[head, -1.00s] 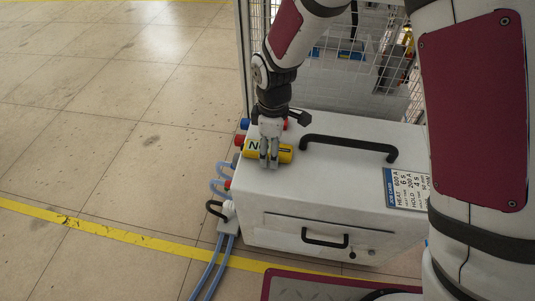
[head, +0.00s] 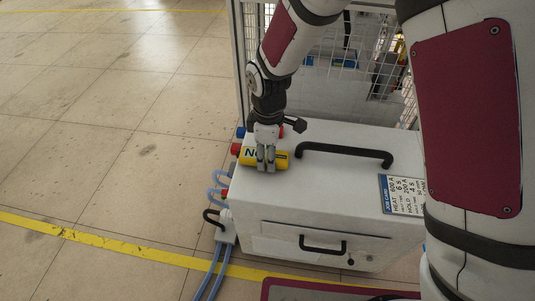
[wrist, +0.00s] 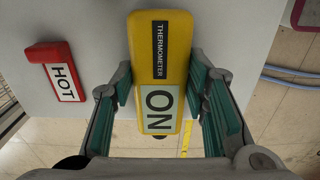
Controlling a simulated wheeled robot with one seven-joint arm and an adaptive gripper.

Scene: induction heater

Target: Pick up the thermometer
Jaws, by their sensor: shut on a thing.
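The thermometer (head: 281,161) is a yellow block at the left end of the white cabinet's top in the head view. In the wrist view the thermometer (wrist: 160,35) shows a black "THERMOMETER" label and a pale display with large dark letters. My gripper (head: 266,167) points down over it, its fingers across its middle. In the wrist view the green-padded fingers (wrist: 161,88) are closed against its two long sides. I cannot tell whether its underside still touches the cabinet top.
The white cabinet (head: 330,205) has a black top handle (head: 345,153) just right of the thermometer. A red "HOT" block (wrist: 55,70) lies beside it in the wrist view. Blue hoses (head: 214,268) run down the cabinet's left side. A mesh fence (head: 345,60) stands behind.

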